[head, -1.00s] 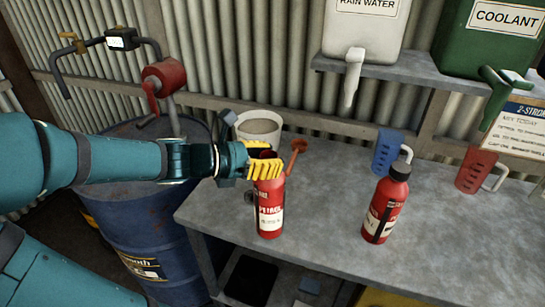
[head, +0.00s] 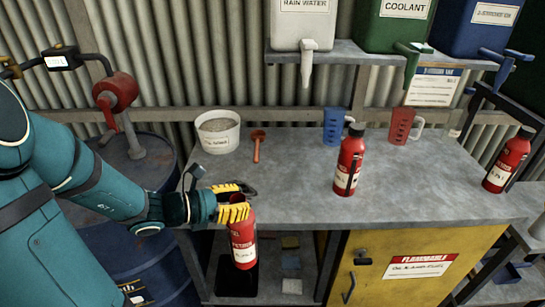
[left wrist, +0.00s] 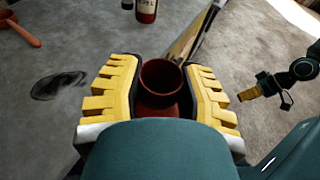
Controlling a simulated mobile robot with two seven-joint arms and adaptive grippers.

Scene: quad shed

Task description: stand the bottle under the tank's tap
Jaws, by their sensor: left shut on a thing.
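My left gripper (head: 234,203) is shut on an open-topped red bottle (head: 243,243) with a white label. It holds the bottle upright at the bench's front edge, overlapping the dark space below in the head view. In the left wrist view the bottle's round open mouth (left wrist: 160,76) sits between the yellow fingers. On the shelf stand a white rain water tank (head: 301,22) with a white tap (head: 307,62), a green coolant tank (head: 394,25) with a green tap (head: 409,62) and a blue tank (head: 485,28) with a blue tap (head: 503,58).
Another red bottle (head: 507,162) stands far right. A yellow cabinet (head: 375,285) is below.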

